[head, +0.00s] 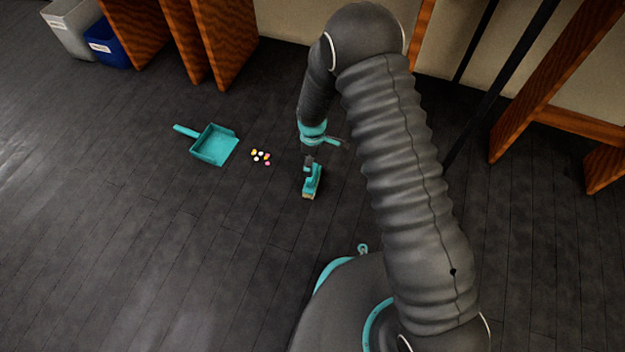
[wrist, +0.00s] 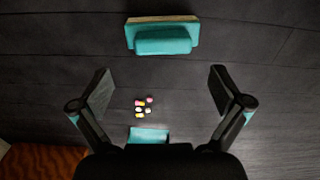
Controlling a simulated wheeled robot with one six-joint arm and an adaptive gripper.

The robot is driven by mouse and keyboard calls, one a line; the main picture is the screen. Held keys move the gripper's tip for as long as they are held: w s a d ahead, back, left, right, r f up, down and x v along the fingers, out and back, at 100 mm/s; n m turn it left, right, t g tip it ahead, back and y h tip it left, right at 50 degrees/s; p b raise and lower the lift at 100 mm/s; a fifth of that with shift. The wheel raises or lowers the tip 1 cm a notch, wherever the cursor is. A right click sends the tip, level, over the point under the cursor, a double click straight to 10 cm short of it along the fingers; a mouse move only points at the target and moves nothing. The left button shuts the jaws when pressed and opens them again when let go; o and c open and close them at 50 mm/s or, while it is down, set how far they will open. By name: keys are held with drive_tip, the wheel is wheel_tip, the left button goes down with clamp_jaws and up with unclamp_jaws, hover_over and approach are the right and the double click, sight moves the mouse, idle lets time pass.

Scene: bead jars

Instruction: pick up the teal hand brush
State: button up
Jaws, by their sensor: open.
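The teal hand brush (head: 313,183) lies on the dark plank floor, with a pale bristle strip along one edge. In the wrist view the brush (wrist: 162,38) is at the top centre, beyond the fingertips and not between them. My gripper (wrist: 160,82) is open and empty, its two dark fingers spread wide. In the head view my gripper (head: 309,163) is just above the far end of the brush and partly covers it; I cannot tell the exact gap.
A teal dustpan (head: 214,146) lies on the floor to the left. Several small coloured beads (head: 261,157) lie between dustpan and brush. A white bin (head: 70,28) and a blue bin (head: 108,42) stand at the back left. Wooden furniture (head: 575,120) stands at the right.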

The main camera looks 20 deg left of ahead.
sight(312, 178)
drive_tip(key=f+b, duration=0.1)
drive_tip(key=f, duration=0.7)
drive_tip(key=shift+s+f, duration=0.1)
drive_tip(key=shift+s, duration=0.1)
drive_tip(key=c, duration=1.1)
